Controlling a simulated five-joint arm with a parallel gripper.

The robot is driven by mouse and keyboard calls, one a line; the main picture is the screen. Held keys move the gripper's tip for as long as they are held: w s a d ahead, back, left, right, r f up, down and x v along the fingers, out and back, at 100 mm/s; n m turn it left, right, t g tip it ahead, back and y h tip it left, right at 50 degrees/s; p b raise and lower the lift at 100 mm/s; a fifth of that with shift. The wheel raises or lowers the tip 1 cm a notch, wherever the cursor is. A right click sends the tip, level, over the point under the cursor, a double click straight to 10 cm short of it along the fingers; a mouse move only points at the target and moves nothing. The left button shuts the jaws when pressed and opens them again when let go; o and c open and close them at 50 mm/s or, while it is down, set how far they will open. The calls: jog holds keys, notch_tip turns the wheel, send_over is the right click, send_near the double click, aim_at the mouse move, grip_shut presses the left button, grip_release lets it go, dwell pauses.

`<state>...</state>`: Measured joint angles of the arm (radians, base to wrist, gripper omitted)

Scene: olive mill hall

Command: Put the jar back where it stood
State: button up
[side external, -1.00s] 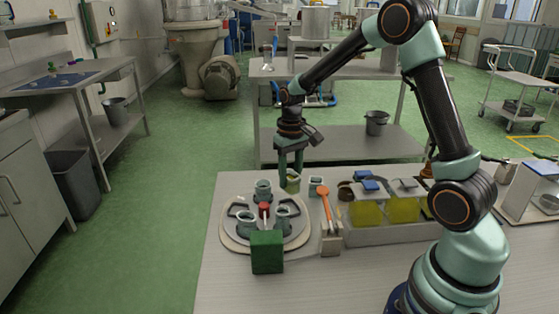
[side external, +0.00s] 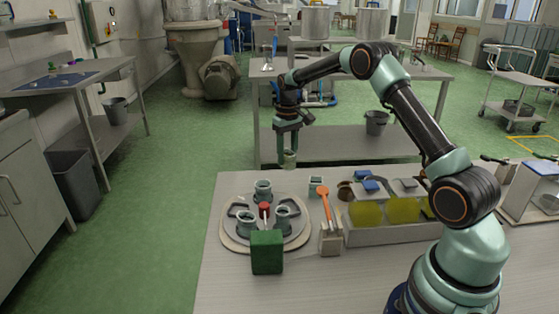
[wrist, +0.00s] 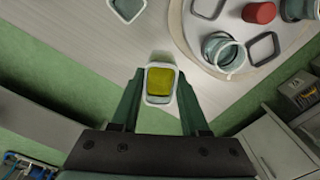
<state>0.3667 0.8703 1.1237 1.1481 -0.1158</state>
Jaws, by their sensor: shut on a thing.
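My gripper (side external: 288,143) is shut on a small jar (side external: 290,160) with yellow-green contents. The jar also shows between the fingers in the wrist view (wrist: 160,84). It hangs in the air near the table's far edge, apart from the round tray. The round tray (side external: 228,236) carries several pale green jars, including a back one (side external: 263,188), a left one (side external: 247,220) and a right one (side external: 282,216). A red knob (side external: 264,208) is at its middle. In the wrist view, dark square outlines on the tray, such as one near its edge (wrist: 263,48), are empty.
A green block (side external: 267,252) stands at the tray's front. Right of the tray are another small jar (side external: 316,187), an orange spoon-like tool (side external: 326,203) in a holder and a crate (side external: 385,236) with yellow-filled containers. The table's front left is bare.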

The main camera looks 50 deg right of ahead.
jog(key=d, duration=0.1)
jog(key=w+d, duration=0.1)
jog(key=d, duration=0.1)
jog(key=shift+w+f, duration=0.2)
jog(key=shift+f, duration=0.1)
jog(key=shift+f, duration=0.1)
jog(key=shift+f, duration=1.8)
jog(key=shift+f, duration=0.6)
jog(key=shift+f, duration=0.55)
jog(key=shift+f, duration=0.15)
jog(key=shift+f, duration=0.3)
